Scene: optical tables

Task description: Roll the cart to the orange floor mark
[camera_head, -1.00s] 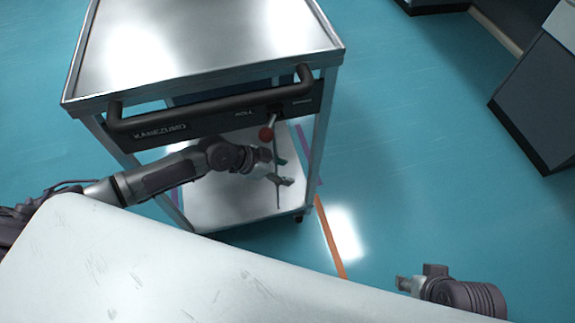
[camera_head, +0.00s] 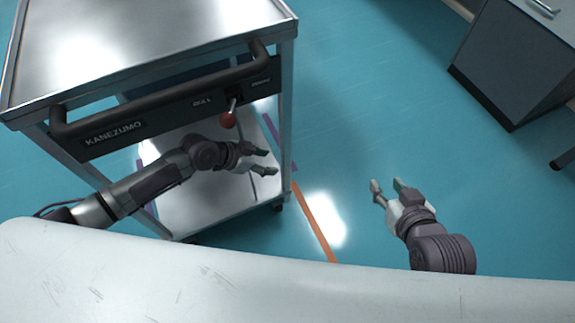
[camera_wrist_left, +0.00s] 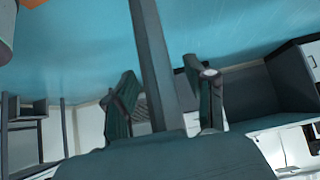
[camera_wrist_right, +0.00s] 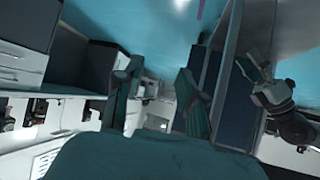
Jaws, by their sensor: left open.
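The steel cart (camera_head: 130,30) stands at the upper left of the head view, with a black handle bar (camera_head: 165,97) along its near side. A short lever with a red knob (camera_head: 228,120) hangs below the handle. The orange floor mark (camera_head: 315,222) is a strip beside the cart's near right corner, partly hidden by my white body. My left gripper (camera_head: 269,163) is open below the red knob, in front of the lower shelf. In the left wrist view a grey cart post (camera_wrist_left: 157,65) shows between its fingers; contact is unclear. My right gripper (camera_head: 386,186) is open and empty, right of the mark.
A dark grey cabinet (camera_head: 515,65) stands at the upper right. Purple strips (camera_head: 270,130) show on the floor by the cart. Blue floor between cart and cabinet is clear.

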